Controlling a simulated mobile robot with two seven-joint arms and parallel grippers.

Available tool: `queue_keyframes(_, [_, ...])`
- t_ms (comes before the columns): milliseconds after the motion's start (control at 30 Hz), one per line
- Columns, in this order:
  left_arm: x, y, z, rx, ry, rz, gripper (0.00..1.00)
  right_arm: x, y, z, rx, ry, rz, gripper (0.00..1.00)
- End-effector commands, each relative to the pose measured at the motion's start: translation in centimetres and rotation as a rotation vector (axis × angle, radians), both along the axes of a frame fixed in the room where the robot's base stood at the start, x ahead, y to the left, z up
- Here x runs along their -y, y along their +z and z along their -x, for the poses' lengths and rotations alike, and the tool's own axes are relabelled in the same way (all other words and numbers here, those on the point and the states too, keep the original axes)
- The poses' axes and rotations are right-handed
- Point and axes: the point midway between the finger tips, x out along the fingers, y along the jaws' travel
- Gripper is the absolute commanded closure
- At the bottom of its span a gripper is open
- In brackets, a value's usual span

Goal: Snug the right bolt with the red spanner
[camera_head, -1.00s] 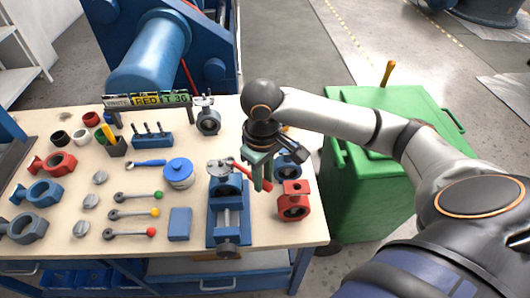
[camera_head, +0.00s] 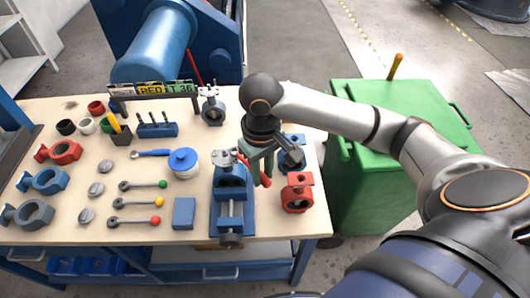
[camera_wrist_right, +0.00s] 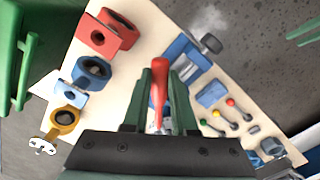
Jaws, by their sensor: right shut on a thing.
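My right gripper (camera_head: 257,176) is over the right part of the workbench, beside the blue vise (camera_head: 231,215). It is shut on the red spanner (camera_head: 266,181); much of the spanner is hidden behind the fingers. In the right wrist view, the red spanner (camera_wrist_right: 159,80) stands out between the two green fingers of the gripper (camera_wrist_right: 160,98). A grey valve part (camera_head: 223,160) sits at the far end of the vise, close to the spanner. I cannot make out the right bolt or whether the spanner touches it. My left gripper is not in view.
A red valve body (camera_head: 297,193) and a dark blue one (camera_head: 291,155) stand close right of the gripper. A white pot with a blue lid (camera_head: 184,161) and a blue block (camera_head: 184,213) lie left of the vise. A green cabinet (camera_head: 385,150) stands beyond the bench's right edge.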

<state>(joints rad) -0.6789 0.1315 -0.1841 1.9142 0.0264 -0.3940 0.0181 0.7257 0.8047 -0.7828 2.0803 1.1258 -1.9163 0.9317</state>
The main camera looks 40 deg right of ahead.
Motion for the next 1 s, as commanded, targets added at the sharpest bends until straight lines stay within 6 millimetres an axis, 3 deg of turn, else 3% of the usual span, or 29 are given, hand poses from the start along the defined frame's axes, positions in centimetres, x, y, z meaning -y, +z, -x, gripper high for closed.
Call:
queue_keyframes(400, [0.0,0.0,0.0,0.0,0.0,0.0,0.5,-0.5,0.0,0.1,-0.002,0.015,-0.016,1.0])
queue_keyframes(1000, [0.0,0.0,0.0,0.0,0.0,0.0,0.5,1.9,0.0,-0.8,0.005,0.231,-0.011,1.0])
